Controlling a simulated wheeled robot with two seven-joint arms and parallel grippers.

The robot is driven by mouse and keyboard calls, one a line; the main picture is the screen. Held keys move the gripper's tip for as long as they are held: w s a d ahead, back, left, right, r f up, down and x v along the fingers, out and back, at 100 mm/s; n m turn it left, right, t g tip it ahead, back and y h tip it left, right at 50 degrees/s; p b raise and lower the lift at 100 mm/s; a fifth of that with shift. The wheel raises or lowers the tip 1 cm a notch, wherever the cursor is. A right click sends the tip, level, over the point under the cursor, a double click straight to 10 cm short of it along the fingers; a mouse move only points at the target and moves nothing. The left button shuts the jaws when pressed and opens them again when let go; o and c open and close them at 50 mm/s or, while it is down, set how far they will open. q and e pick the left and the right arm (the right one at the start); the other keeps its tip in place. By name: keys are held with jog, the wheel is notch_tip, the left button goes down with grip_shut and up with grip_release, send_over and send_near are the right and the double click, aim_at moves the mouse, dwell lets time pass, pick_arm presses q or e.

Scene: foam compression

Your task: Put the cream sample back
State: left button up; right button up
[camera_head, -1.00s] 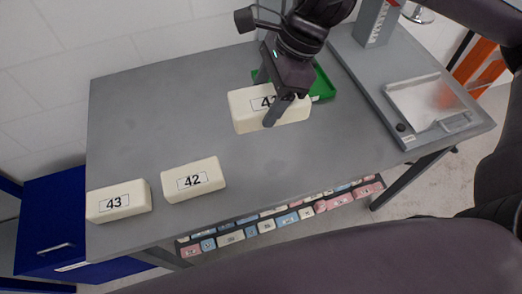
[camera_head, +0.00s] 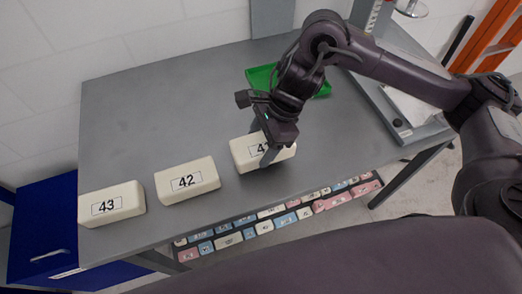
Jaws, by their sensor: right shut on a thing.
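A cream block (camera_head: 242,158), its label partly hidden by my finger and showing a 4, is held in my right gripper (camera_head: 262,148). The gripper is shut on it from above, at or just over the grey table (camera_head: 150,110); I cannot tell whether it touches. To its left lies the cream block labelled 42 (camera_head: 188,180), with a small gap between them. The cream block labelled 43 (camera_head: 112,205) lies further left near the table's left edge. My left gripper is not in view.
A green tray (camera_head: 262,77) lies behind my right arm. A grey device with a plate (camera_head: 408,108) stands at the right. A rack of pink, blue and cream samples (camera_head: 290,217) runs below the front edge. A blue cabinet (camera_head: 42,225) stands at left. The table's back left is clear.

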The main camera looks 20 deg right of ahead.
aim_at(261, 152)
jog(key=shift+f, duration=1.9)
jog(key=o, duration=1)
jog(key=p+v, duration=0.1)
jog(key=v, duration=1.1)
jog(key=shift+r, duration=0.1)
